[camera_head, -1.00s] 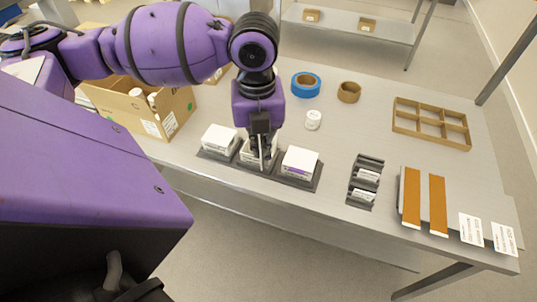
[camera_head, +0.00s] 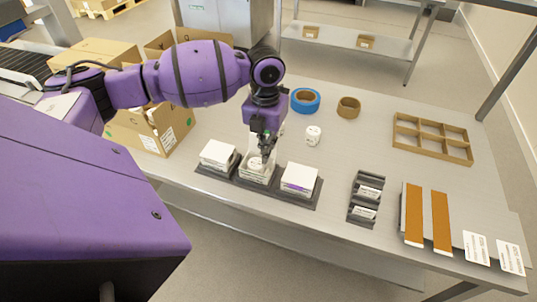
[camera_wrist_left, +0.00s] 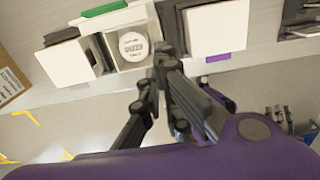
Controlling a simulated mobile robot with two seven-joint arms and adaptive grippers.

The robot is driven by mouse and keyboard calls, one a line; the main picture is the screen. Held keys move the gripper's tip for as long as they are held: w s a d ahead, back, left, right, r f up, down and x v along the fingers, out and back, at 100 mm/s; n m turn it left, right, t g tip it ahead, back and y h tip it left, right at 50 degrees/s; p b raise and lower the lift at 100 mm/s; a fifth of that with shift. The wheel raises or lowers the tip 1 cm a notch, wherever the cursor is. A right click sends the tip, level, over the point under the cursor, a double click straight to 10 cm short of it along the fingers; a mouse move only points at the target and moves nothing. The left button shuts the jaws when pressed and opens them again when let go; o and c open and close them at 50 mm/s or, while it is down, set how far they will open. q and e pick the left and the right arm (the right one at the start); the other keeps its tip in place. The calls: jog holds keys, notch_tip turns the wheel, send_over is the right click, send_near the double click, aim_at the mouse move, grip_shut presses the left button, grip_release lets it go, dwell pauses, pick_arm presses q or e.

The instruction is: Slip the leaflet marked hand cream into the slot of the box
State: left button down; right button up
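My left gripper (camera_head: 266,146) hangs over the middle of three small boxes. The middle box (camera_head: 248,178) is open at the top, and a round white jar lid with dark print (camera_wrist_left: 133,44) sits inside it. In the left wrist view the left gripper's fingers (camera_wrist_left: 160,68) are close together beside that box's right side; whether a gap or a thin sheet is between them is unclear. White printed cards stand in a dark slotted rack (camera_head: 358,213); their print is too small to read, so I cannot pick out the hand cream leaflet. My right gripper is not in view.
A closed white box stands on each side, left (camera_head: 217,153) and right (camera_head: 299,178), in a dark tray. A white jar (camera_head: 313,135), blue tape (camera_head: 305,100) and brown tape (camera_head: 348,107) are behind. A cardboard carton (camera_head: 150,130) is left, a divided wooden tray (camera_head: 432,137) right.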

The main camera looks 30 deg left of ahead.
pick_arm(q)
jog(key=shift+w+a+f, duration=0.25)
jog(key=shift+w+f, duration=0.45)
jog(key=shift+f, duration=0.15)
notch_tip(320, 180, down, 3)
jog(key=shift+w+f, duration=0.1)
jog(key=shift+f, duration=0.1)
jog(key=shift+f, duration=0.5)
jog(key=c, duration=2)
grip_release()
jog(key=shift+r, duration=0.1)
